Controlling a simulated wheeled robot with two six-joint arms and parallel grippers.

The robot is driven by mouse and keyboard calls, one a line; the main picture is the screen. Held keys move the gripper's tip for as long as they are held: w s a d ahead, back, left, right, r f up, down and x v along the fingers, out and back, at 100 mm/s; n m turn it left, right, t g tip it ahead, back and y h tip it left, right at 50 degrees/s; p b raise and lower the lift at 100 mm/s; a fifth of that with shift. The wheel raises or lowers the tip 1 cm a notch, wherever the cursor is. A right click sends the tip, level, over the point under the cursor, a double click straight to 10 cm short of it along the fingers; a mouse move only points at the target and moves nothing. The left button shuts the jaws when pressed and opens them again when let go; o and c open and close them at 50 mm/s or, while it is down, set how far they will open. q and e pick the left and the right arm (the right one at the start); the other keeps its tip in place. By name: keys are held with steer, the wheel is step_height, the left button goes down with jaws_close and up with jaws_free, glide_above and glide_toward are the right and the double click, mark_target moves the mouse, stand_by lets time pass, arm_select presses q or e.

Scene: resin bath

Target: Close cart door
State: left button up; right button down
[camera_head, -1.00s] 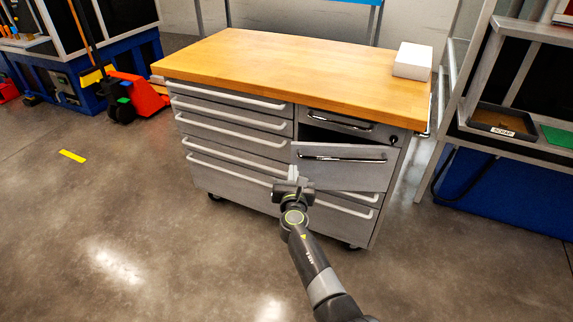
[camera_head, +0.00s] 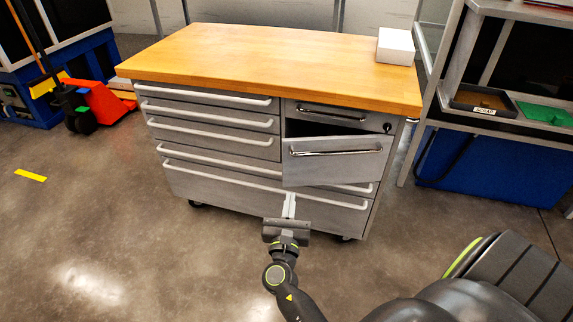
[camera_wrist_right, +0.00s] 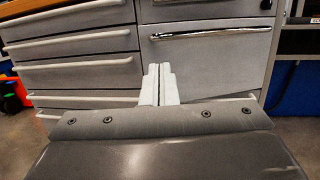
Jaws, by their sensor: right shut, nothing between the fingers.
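The grey cart (camera_head: 215,180) has a wooden top and drawers. Its door (camera_head: 330,165), a grey panel with a chrome handle (camera_head: 335,152), is at the right below a small drawer. The door sits askew and ajar, with a dark gap above it. In the right wrist view the door (camera_wrist_right: 215,65) fills the upper right. My right gripper (camera_head: 290,204) is shut and empty, its pale fingers pointing at the cart front just below the door's left edge. They also show in the wrist view (camera_wrist_right: 159,72), in front of the door's lower left; contact cannot be told. My left gripper is out of view.
A white box (camera_head: 396,46) lies on the cart top's back right. A bench with a blue base (camera_head: 480,165) and a dark tray (camera_head: 485,101) stands to the right. A red pallet jack (camera_head: 100,102) is at the left. The floor in front is clear.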

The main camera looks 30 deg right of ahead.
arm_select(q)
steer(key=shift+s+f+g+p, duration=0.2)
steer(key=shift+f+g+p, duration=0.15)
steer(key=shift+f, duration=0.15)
arm_select(e)
steer(key=x, duration=1.1)
steer(key=shift+w+d, duration=0.25)
